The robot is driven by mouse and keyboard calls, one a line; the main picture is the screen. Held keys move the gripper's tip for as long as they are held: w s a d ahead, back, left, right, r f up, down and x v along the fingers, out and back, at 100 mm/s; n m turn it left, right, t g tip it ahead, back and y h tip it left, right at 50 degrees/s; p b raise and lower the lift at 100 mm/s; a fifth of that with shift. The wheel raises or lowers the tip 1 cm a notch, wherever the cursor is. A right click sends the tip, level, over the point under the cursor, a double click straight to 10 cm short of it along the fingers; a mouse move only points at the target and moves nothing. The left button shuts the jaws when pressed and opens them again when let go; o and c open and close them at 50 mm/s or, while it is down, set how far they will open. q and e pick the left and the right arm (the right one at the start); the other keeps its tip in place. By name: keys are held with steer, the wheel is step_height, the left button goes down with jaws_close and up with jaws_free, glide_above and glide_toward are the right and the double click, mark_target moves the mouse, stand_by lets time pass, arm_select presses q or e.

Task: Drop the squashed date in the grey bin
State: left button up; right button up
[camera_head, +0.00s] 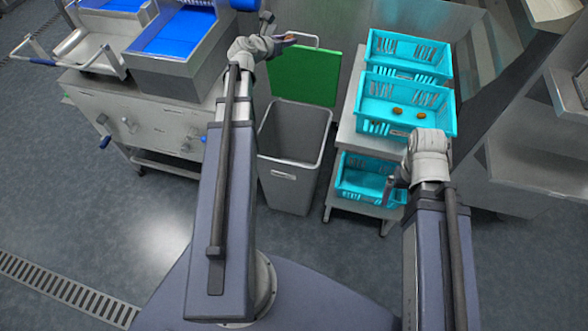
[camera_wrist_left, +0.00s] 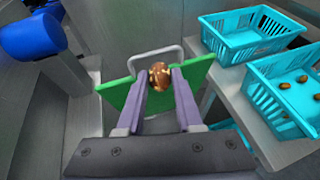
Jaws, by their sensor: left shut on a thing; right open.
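A brown, glossy date (camera_wrist_left: 159,75) is held between the fingertips of my left gripper (camera_wrist_left: 160,80) in the left wrist view. In the head view my left gripper (camera_head: 286,40) is shut on it, above and a little behind the grey bin. The grey bin (camera_head: 290,172) stands open on the floor between the steel machine and the crate rack. Its green lid (camera_head: 305,78) is raised at the back; the green also shows behind the fingers in the left wrist view (camera_wrist_left: 120,97). My right gripper (camera_head: 390,188) is open beside the lower crate.
Turquoise crates (camera_head: 408,127) sit on a steel rack right of the bin, the front upper one holding a few dates (camera_head: 421,115). A steel machine (camera_head: 150,120) with blue trays stands left. A floor drain (camera_head: 60,290) lies front left.

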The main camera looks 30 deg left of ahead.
arm_select(q)
step_height(320, 180, down, 36)
steer(key=s+b, duration=0.1)
steer(key=b, duration=3.3)
steer(key=shift+s+d+r, duration=0.15)
steer(key=shift+s, duration=0.1)
step_height(320, 180, down, 6)
steer(key=b, duration=0.5)
steer(key=shift+b, duration=0.4)
steer(key=o, duration=1)
